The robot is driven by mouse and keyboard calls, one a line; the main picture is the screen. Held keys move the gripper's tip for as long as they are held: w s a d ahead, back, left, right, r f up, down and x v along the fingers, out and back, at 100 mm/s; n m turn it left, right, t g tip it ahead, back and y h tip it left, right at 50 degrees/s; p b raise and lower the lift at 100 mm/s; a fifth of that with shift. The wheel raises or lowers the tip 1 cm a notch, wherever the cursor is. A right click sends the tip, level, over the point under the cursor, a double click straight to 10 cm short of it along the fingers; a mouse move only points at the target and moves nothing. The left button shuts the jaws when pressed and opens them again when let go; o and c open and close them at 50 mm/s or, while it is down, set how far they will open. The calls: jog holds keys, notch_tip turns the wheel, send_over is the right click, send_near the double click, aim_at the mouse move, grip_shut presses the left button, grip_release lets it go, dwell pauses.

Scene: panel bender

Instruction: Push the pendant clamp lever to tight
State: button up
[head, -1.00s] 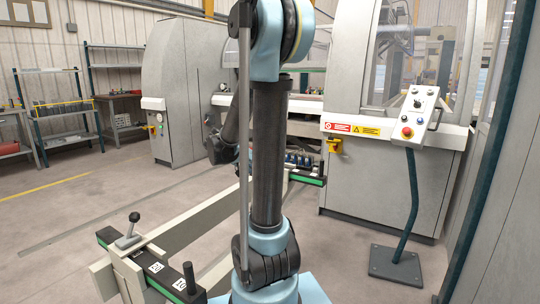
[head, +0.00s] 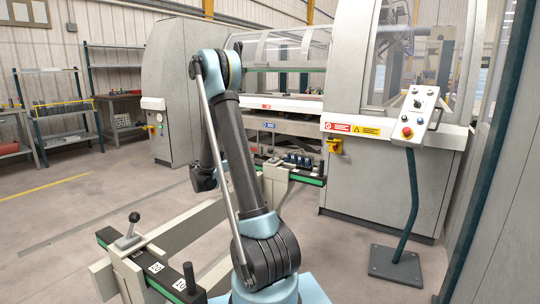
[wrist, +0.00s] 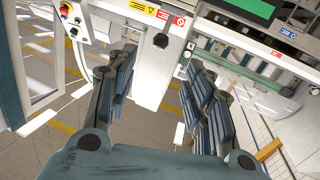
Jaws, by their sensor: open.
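The control pendant (head: 415,115) stands at the right in the head view, on a bent teal post (head: 411,200). It carries a red button and several small knobs. Part of it shows at the upper left of the wrist view (wrist: 72,20). I cannot make out a clamp lever on it. A black-knobbed lever (head: 132,224) stands on a beam at the lower left of the head view; I cannot tell whether it is the task's lever. My gripper (wrist: 163,88) is open and empty in the wrist view, apart from the pendant. My arm hides its fingers in the head view.
The panel bender (head: 395,180) fills the back and right, with a yellow switch (head: 334,145) on its front. A beam with a green-edged rail (head: 300,175) lies behind my arm. A floor plate (head: 396,265) holds the post. Floor between my arm and the post is clear.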

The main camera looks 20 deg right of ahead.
aim_at(270, 151)
jog(key=x, duration=1.7)
jog(key=shift+w+d, duration=0.1)
jog(key=shift+w, duration=0.1)
jog(key=shift+r, duration=0.1)
grip_shut()
